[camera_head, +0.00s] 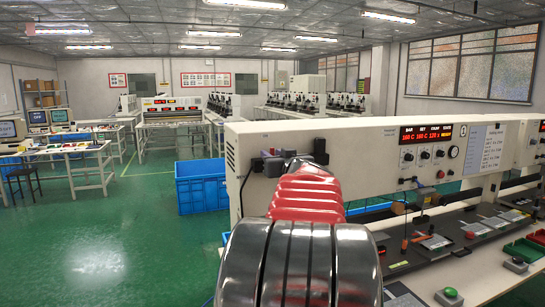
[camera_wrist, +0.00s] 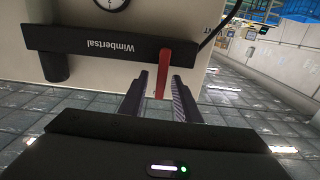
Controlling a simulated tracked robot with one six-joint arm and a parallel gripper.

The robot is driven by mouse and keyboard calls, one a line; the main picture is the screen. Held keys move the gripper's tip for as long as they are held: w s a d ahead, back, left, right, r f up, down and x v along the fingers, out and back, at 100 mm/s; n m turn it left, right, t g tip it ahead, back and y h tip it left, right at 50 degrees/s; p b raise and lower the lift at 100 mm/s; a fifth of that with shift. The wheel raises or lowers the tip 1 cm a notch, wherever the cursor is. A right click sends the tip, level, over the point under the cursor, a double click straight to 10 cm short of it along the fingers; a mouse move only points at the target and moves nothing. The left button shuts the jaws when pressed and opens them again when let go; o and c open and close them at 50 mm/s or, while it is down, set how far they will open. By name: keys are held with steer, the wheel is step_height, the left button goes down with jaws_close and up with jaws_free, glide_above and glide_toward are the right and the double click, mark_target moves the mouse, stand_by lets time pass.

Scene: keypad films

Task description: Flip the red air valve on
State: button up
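The red air valve shows in the wrist view as a red lever (camera_wrist: 164,68) hanging down from a dark bar (camera_wrist: 100,45) with white lettering on a pale machine panel. My gripper (camera_wrist: 160,75) is open, its two dark fingers on either side of the lever's lower part. Small gaps show between the lever and each finger, so I see no firm hold. In the head view my red and silver arm reaches to the left end of the white machine (camera_head: 375,135). The arm hides the lever there.
A blue crate (camera_head: 202,187) stands on the green floor left of the machine. The machine's bench (camera_head: 480,255) with tools and buttons lies at the right. A dark cable (camera_wrist: 216,32) runs right of the lever in the wrist view. Open floor lies at the left.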

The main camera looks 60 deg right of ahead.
steer(key=v, duration=1.3)
steer(key=shift+s+a, duration=0.1)
steer(key=shift+a, duration=0.05)
